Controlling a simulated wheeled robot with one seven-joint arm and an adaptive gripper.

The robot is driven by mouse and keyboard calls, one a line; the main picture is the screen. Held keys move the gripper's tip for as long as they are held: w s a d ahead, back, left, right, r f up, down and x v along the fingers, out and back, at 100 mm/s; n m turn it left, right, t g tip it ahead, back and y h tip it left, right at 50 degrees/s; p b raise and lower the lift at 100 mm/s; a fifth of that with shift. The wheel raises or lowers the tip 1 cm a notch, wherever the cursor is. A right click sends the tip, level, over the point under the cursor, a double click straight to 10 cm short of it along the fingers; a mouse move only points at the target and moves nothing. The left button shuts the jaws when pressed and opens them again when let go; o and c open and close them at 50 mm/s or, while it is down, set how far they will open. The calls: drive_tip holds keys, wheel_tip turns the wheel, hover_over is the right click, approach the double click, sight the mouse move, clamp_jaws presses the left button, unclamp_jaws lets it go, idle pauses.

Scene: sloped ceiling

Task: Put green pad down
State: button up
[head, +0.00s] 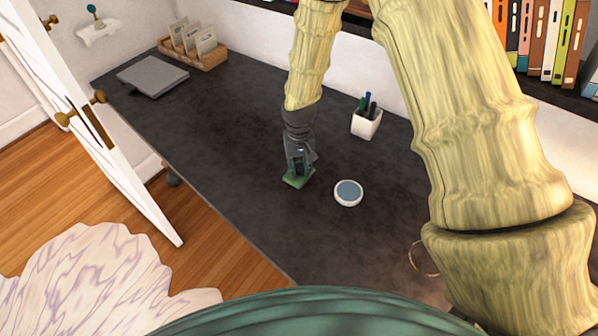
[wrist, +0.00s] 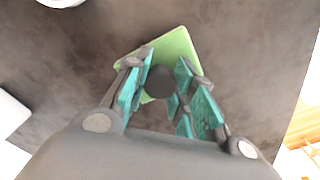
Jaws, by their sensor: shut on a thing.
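The green pad (head: 298,181) is a flat square at the desk's middle in the head view. In the wrist view the pad (wrist: 178,45) shows behind the fingertips, with a dark round knob (wrist: 160,82) between the fingers. My gripper (head: 299,164) points down over the pad, and its teal-lined fingers (wrist: 160,95) are on either side of the knob. It is shut on the pad, seemingly by this knob. The pad is at or very close to the dark desktop (head: 235,150); I cannot tell whether it touches. The fingers hide part of it.
A round white item with a blue-grey top (head: 348,192) lies just right of the pad. A white pen cup (head: 366,123) stands behind it. A closed grey laptop (head: 152,76) and a wooden file holder (head: 193,52) are at the far left. The desktop left of the pad is clear.

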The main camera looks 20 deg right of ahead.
sight(299, 175)
drive_tip(key=shift+f+p, duration=0.35)
drive_tip(key=shift+f, duration=0.1)
drive_tip(key=shift+f+p, duration=0.55)
drive_tip(key=shift+f, duration=0.75)
drive_tip(key=shift+f, duration=0.2)
drive_tip(key=o, duration=1)
drive_tip(key=shift+r, duration=0.1)
wheel_tip(299, 175, up, 11)
drive_tip(key=b, duration=0.4)
drive_tip(key=shift+r, duration=0.6)
